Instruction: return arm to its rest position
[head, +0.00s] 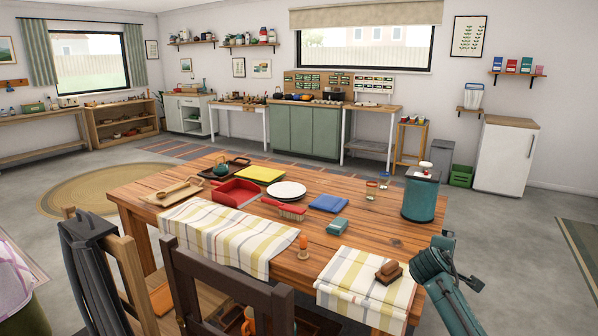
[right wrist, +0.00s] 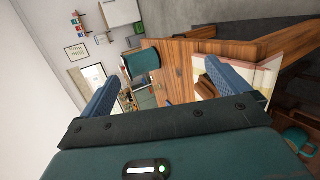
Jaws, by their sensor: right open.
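My right arm, teal and dark grey, rises at the lower right of the head view, beside the table's right front corner. Its gripper in the right wrist view (right wrist: 162,82) is open, with two blue ribbed fingers wide apart and nothing visible between them. In the head view the fingers are hard to make out. The wooden table (head: 380,228) also shows beyond the fingers in the right wrist view (right wrist: 190,52). My left arm and gripper are not in view.
A teal canister (head: 421,198) stands near the table's right end. A red tray (head: 233,195) and white plates (head: 287,190) lie further left. Chairs (head: 225,280) stand in front. Floor right of the table is clear.

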